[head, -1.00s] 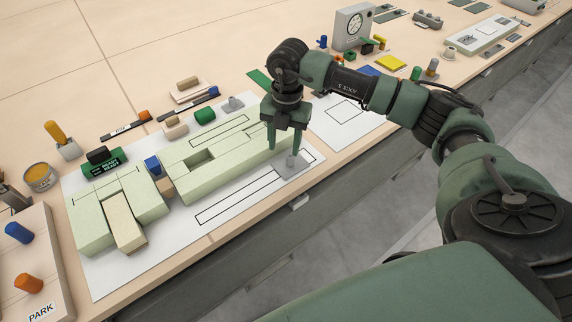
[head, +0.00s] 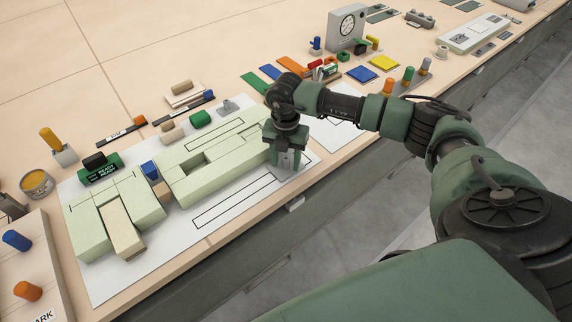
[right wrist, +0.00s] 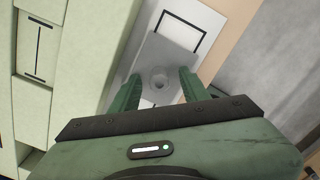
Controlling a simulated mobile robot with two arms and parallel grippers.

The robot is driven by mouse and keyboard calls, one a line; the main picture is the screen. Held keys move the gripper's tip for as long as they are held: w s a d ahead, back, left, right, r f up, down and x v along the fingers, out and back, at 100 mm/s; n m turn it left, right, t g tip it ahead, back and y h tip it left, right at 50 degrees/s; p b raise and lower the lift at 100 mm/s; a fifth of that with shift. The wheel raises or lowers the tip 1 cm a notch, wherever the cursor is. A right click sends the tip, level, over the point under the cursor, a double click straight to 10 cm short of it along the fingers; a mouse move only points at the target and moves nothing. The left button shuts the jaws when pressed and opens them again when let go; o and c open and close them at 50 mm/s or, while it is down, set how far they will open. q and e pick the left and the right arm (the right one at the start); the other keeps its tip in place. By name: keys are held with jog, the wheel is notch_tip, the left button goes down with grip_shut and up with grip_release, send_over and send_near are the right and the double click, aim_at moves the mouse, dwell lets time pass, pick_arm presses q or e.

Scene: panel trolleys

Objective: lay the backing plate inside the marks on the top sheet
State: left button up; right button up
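The backing plate appears to be the flat grey plate (right wrist: 150,48) with a round knob (right wrist: 159,77). It lies on the white sheet (head: 150,258), over the right end of a long black outline (head: 228,204). My right gripper (head: 287,166) is low over the plate. In the right wrist view its fingers (right wrist: 160,90) are spread, one on each side of the knob, with gaps visible. In the head view the gripper hides most of the plate. My left gripper is not in view.
Pale green blocks (head: 215,165) stand close to the left of my right gripper. A second sheet (head: 340,128) lies to the right. The bench's front edge is near the plate. Coloured strips, pegs and a dial gauge box (head: 346,29) stand farther back.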

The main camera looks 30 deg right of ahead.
grip_shut()
jog(key=shift+w+r, duration=0.1)
dwell(1.2)
